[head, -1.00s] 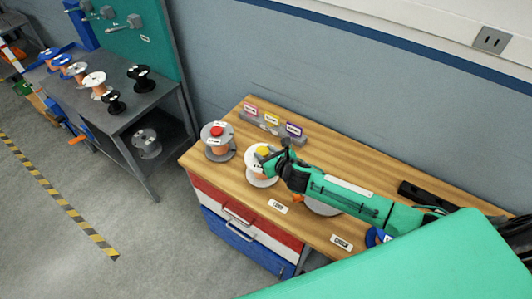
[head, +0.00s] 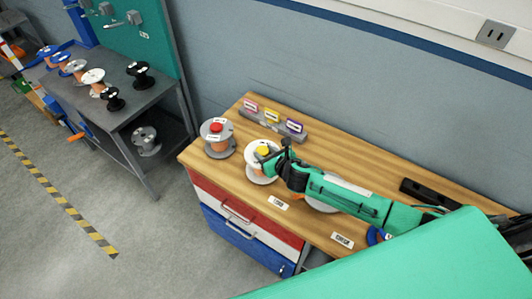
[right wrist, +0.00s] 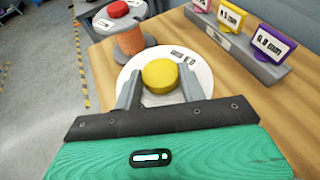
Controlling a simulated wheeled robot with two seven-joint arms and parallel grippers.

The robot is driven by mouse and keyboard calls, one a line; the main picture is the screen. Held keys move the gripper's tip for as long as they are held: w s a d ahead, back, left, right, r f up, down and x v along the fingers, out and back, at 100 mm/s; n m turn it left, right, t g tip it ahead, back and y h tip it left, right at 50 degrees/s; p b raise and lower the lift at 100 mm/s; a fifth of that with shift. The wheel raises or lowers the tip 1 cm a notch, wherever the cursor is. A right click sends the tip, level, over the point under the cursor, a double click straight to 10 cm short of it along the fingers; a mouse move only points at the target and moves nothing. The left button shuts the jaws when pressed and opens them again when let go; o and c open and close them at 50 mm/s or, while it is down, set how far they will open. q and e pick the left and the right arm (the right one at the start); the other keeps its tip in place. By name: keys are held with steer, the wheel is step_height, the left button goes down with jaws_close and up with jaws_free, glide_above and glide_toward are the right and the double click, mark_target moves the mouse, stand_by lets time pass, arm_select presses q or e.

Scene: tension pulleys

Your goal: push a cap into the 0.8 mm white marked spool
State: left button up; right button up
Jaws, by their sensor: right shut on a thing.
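A white spool (head: 250,160) with orange winding stands on the wooden bench; its top flange shows in the right wrist view (right wrist: 202,72). A label lies on that flange, too small to read surely. A round yellow cap (right wrist: 160,75) sits over the spool's centre; it also shows in the head view (head: 263,150). My right gripper (right wrist: 158,88) has its two fingers on either side of the cap and is shut on it. How deep the cap sits is hidden. My left gripper is not in view.
A grey spool (head: 218,152) with a red cap (head: 216,127) stands to the left. Behind is a grey holder (head: 289,135) with pink, yellow and purple labels; the purple one reads 0.8 mm. A dark tray (head: 430,193) lies at the right.

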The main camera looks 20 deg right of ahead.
steer(key=shift+s+f, duration=0.2)
steer(key=shift+f, duration=0.25)
steer(key=o, duration=1)
steer(key=shift+o, duration=0.2)
steer(key=shift+s, duration=0.1)
steer(key=shift+s+d, duration=0.1)
steer(key=shift+s, duration=0.35)
steer(key=r+b+v, duration=0.1)
steer(key=b+v, duration=0.2)
steer(key=v, duration=0.9)
steer(key=shift+d+r, duration=0.25)
steer(key=shift+s, duration=0.1)
